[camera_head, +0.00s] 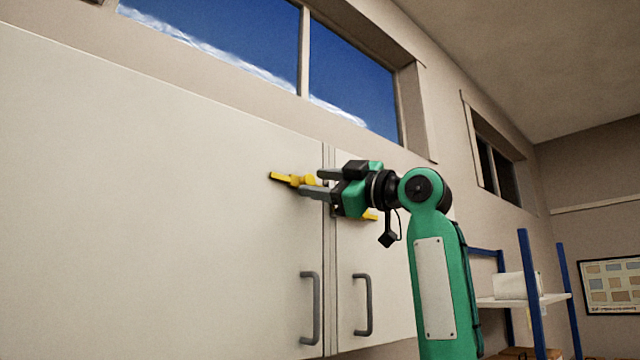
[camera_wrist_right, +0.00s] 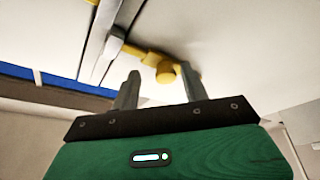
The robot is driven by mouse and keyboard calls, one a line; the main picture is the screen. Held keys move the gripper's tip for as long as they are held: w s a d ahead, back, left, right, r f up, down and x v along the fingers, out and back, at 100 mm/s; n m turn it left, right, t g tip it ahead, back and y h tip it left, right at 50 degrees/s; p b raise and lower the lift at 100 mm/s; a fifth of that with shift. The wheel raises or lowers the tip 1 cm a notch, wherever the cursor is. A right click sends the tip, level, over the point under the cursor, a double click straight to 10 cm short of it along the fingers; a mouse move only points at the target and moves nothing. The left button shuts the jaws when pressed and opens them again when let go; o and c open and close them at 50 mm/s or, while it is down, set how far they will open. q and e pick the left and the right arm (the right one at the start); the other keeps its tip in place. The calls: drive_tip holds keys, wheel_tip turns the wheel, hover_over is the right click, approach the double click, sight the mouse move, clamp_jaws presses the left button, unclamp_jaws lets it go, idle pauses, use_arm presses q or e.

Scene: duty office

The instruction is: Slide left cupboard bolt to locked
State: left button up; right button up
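The yellow bolt (camera_head: 283,177) sits on the left cupboard door (camera_head: 180,210), near the seam between the two doors. My right gripper (camera_head: 311,183) reaches in from the right, its two grey fingers pointing left at the bolt's knob end. In the right wrist view the fingers (camera_wrist_right: 161,76) are apart, with the round yellow knob (camera_wrist_right: 166,73) between their tips or just beyond them. I cannot tell whether either finger touches it. The bolt's right end is partly hidden by the gripper in the head view. My left gripper is not in view.
Another yellow piece (camera_head: 371,215) shows on the right door, partly behind my gripper. Two grey handles (camera_head: 316,308) (camera_head: 363,304) stand out below. Windows (camera_head: 350,80) lie above the cupboard. A blue-post shelf (camera_head: 525,299) stands at right.

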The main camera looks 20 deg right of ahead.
drive_tip(key=shift+s+a, duration=0.1)
drive_tip(key=shift+s, duration=0.15)
use_arm(q)
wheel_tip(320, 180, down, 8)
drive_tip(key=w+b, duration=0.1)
drive_tip(key=b, duration=0.6)
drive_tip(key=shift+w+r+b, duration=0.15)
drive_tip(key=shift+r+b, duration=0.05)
drive_tip(key=shift+b, duration=0.15)
use_arm(e)
drive_tip(key=v, duration=1.3)
drive_tip(key=shift+d, duration=0.4)
drive_tip(key=shift+s+f, duration=0.1)
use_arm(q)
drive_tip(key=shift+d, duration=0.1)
